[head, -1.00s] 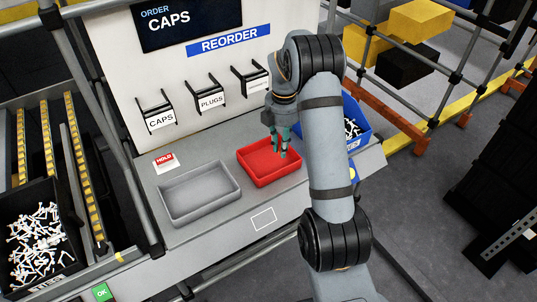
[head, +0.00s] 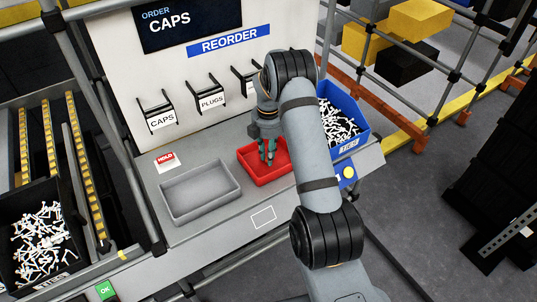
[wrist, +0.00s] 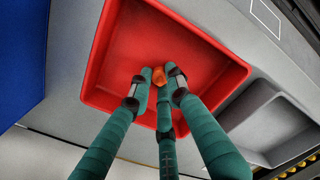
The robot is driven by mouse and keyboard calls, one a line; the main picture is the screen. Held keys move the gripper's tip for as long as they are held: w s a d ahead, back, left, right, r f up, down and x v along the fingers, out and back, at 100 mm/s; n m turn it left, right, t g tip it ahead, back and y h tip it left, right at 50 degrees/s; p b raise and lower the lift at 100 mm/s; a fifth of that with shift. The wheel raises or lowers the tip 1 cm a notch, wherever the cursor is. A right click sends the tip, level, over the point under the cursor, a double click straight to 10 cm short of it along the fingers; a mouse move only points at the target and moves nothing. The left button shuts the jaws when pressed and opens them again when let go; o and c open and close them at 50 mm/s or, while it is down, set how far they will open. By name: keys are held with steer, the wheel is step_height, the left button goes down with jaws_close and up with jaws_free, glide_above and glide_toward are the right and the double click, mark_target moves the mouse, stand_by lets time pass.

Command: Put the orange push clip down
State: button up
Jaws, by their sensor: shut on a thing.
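The orange push clip (wrist: 171,70) shows in the wrist view as a small orange piece between the fingertips. It is too small to make out in the head view. My gripper (wrist: 162,78) has teal fingers and is shut on the clip. In the head view my gripper (head: 267,158) is over the red tray (head: 262,181). The red tray also fills the middle of the wrist view (wrist: 210,62), with the fingertips above its floor. I cannot tell whether the clip touches the tray floor.
A grey tray (head: 200,212) stands left of the red one. A blue bin (head: 357,128) with black and white parts stands to the right. A red HOLD card (head: 166,161) lies behind the grey tray. A white outlined rectangle (head: 263,217) marks bare bench in front.

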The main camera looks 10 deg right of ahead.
steer(key=o, duration=0.7)
steer(key=shift+f, duration=0.1)
step_height(320, 180, up, 12)
steer(key=shift+r, duration=0.2)
steer(key=shift+f, duration=0.1)
